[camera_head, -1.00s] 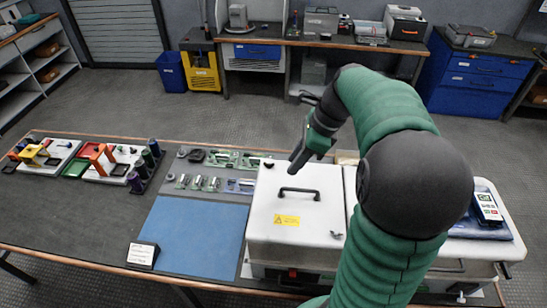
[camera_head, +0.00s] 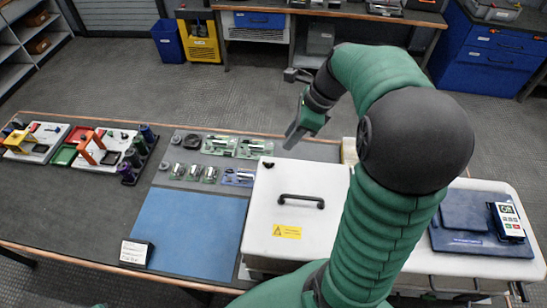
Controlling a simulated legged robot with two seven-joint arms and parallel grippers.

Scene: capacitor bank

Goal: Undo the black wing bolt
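A white box lid (camera_head: 265,215) carries a black bar handle (camera_head: 301,201) and a yellow warning label (camera_head: 287,231). A small black piece (camera_head: 268,164) sits at the lid's far left corner; it looks like the black wing bolt, but it is too small to be sure. My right gripper (camera_head: 291,140) hangs beyond the lid's far edge in this view, a little right of that black piece and apart from it. It points down and left, with nothing visible in it. Its fingers are seen edge-on, so their opening is unclear. My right arm covers the lid's right part. My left gripper is out of view.
A blue mat (camera_head: 190,232) lies left of the box, with several small parts in trays (camera_head: 220,146) behind it. Coloured fixtures (camera_head: 100,150) stand at the far left. A handheld meter (camera_head: 508,222) lies on a blue case (camera_head: 468,240) at the right.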

